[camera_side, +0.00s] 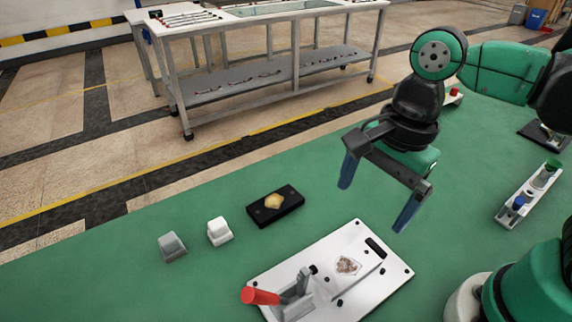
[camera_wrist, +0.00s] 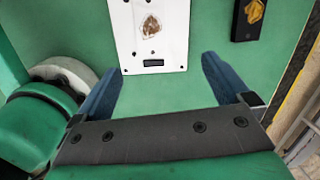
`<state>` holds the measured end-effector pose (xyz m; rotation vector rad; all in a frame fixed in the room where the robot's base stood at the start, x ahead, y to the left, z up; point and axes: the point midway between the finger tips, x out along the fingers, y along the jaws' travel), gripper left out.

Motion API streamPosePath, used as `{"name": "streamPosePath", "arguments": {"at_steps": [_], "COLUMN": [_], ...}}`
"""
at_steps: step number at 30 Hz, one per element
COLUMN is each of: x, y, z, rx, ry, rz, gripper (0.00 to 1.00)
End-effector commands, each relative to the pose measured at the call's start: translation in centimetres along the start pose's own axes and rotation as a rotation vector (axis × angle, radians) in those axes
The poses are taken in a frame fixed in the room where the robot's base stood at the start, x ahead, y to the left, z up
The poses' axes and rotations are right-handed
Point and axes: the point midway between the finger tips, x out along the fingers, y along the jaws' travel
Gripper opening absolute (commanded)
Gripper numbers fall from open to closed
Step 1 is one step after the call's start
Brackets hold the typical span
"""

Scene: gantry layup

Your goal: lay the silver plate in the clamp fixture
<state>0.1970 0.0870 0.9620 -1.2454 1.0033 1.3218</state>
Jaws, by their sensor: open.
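The clamp fixture (camera_side: 372,292) is a pale base plate with a red-handled toggle clamp (camera_side: 290,297) at its near left end. A small, shiny, mottled pointed piece (camera_side: 347,266) lies flat on it, clear of the red handle. It looks like the silver plate, though its colour reads brown and white; it also shows in the wrist view (camera_wrist: 151,27). My gripper (camera_side: 377,193) is open and empty, raised above the bench beyond the fixture's far edge. In the wrist view the fixture (camera_wrist: 176,50) lies ahead of the spread fingers. The clamp is outside the wrist view.
A black block (camera_side: 290,213) with a gold piece (camera_side: 273,201) on top sits left of the fixture. A grey block (camera_side: 172,246) and a white block (camera_side: 219,231) stand farther left.

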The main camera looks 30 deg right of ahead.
Motion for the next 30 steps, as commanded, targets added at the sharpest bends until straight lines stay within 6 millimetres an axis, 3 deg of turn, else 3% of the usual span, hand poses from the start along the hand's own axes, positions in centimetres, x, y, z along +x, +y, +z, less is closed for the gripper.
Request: {"name": "streamPosePath", "arguments": {"at_steps": [5,9,15,20,30], "x": [0.2,-0.1,-0.8,-1.1,-1.1], "y": [-1.9,-3.3,-4.4,-4.7,-4.7], "z": [-2.9,-5.6,-8.5,-9.4,-9.4], "rx": [-0.432,-0.848,-1.274,-1.411,-1.427], "ry": [0.066,0.223,0.464,0.553,0.560], "rz": [-0.173,-0.288,-0.322,-0.307,-0.305], "gripper": [0.97,0.97,0.97,0.97,0.97]}}
